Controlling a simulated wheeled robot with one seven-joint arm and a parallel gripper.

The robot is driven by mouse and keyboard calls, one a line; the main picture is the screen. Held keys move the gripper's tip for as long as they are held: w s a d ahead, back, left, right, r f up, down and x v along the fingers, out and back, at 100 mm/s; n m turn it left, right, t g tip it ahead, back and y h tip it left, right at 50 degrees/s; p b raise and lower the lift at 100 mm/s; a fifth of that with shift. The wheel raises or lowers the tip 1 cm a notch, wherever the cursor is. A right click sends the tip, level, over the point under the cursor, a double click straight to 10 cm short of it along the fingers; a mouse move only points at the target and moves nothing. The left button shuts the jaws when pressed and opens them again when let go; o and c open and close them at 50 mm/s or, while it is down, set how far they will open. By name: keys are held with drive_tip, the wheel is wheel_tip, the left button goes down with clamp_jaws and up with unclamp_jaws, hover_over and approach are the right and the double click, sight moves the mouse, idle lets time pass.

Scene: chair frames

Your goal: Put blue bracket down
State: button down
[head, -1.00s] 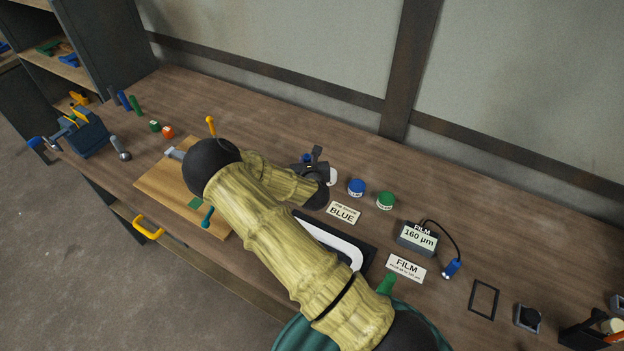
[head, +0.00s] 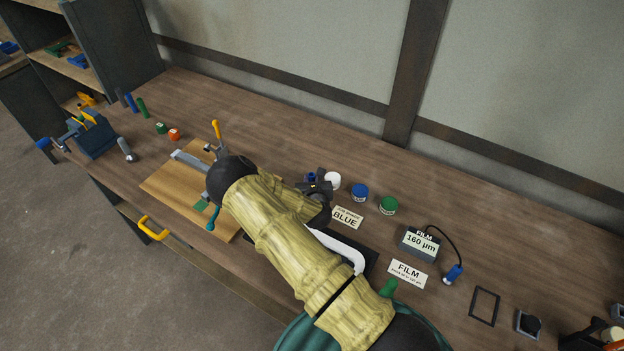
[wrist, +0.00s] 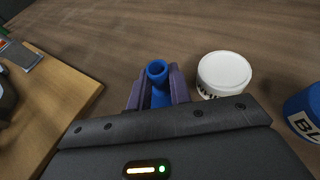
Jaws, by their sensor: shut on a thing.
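The blue bracket (wrist: 157,88) stands between the two fingers of my gripper (wrist: 158,90) in the wrist view, its round hollow end up. My gripper is shut on it. In the head view my gripper (head: 316,184) is at the back of the bench, just left of the white jar, and a small bit of the blue bracket (head: 311,176) shows. The bracket's lower part is hidden, and I cannot tell whether it touches the bench.
A white jar (wrist: 224,73) is close to the right finger. A blue jar (head: 360,191) and a green jar (head: 388,204) stand farther right. A card reading BLUE (head: 347,217) lies in front. The wooden board (head: 167,187) is left. Bench behind the gripper is clear.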

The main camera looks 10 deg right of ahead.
drive_tip(key=shift+f, duration=0.15)
drive_tip(key=c, duration=1.3)
unclamp_jaws()
drive_tip(key=b+v, duration=0.3)
drive_tip(key=v, duration=0.9)
drive_tip(key=shift+a, duration=0.1)
